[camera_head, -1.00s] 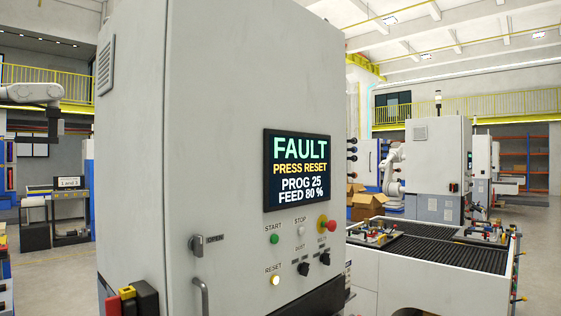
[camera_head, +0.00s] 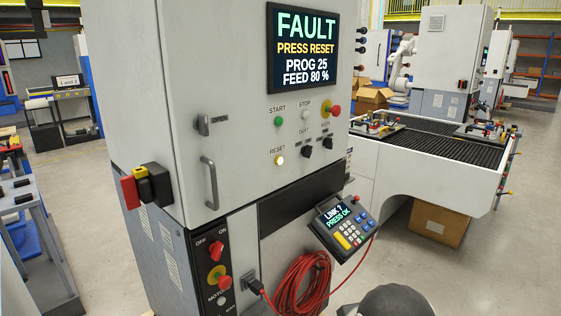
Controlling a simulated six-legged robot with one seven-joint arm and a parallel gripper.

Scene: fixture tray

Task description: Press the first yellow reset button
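The yellow reset button (camera_head: 279,160) glows pale yellow on the front of the grey machine cabinet (camera_head: 160,90), under the label RESET. Above it are the green START button (camera_head: 279,121) and a white STOP button (camera_head: 305,115). A red mushroom button on yellow (camera_head: 333,110) and two black knobs (camera_head: 328,143) are to its right. The screen (camera_head: 303,45) reads FAULT, PRESS RESET, PROG 25, FEED 80 %. My gripper is not in view.
A handheld pendant (camera_head: 343,221) reading LINK ? PRESS OK hangs below the panel beside a coiled red cable (camera_head: 300,285). A door handle (camera_head: 210,182) sticks out at left. A dark rounded object (camera_head: 395,300) is at the bottom edge. A tray table (camera_head: 420,165) stands right.

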